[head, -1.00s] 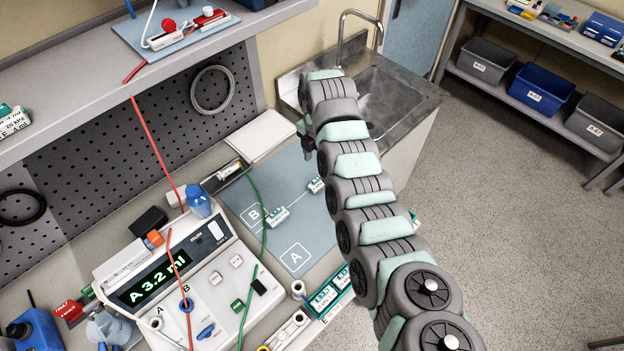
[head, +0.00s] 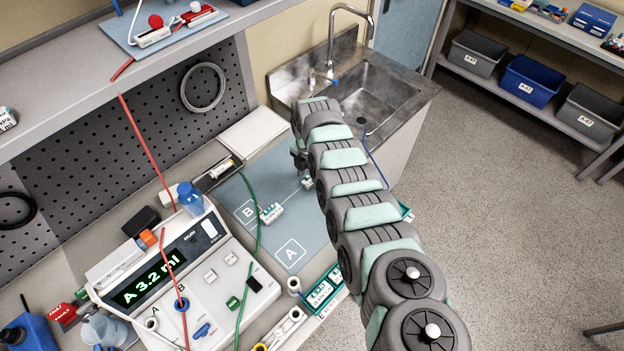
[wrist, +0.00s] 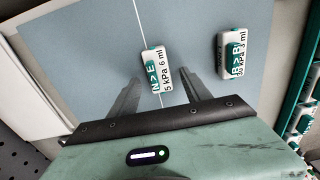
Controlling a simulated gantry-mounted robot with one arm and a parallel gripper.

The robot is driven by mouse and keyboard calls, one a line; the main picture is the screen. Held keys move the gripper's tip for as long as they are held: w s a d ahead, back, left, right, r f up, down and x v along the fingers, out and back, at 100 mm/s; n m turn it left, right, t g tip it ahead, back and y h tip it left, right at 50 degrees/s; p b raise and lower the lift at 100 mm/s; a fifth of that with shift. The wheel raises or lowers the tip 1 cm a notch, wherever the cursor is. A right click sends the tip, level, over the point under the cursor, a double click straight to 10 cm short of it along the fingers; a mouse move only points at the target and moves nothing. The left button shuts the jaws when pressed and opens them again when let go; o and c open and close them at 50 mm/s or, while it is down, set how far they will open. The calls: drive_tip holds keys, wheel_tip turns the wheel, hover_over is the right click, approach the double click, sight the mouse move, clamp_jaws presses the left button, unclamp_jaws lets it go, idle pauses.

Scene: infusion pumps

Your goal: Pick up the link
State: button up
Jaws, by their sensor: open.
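Two small white-and-teal links lie on the blue-grey mat (head: 245,190). One, marked N>E, 5 kPa 6 ml, shows in the wrist view (wrist: 156,70) ahead of and between my gripper's fingers. The other, marked B>B with 3 ml, lies to its right in the wrist view (wrist: 231,54), outside the fingers. In the head view one link (head: 271,213) lies near the B square, and another (head: 307,183) is partly hidden by my arm. My gripper (wrist: 161,78) is open and empty above the mat; its fingers are partly hidden in the head view (head: 299,163).
The pump (head: 165,270), reading A 3.2 ml, stands left of the mat, with red and green tubes over it. A teal rack (head: 326,290) holds more links at the mat's front edge. A sink (head: 370,95) lies beyond my arm. The mat around the A square is clear.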

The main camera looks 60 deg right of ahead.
drive_tip(key=shift+c, duration=0.3)
clamp_jaws()
drive_tip(key=shift+r, duration=0.15)
idle(0.3)
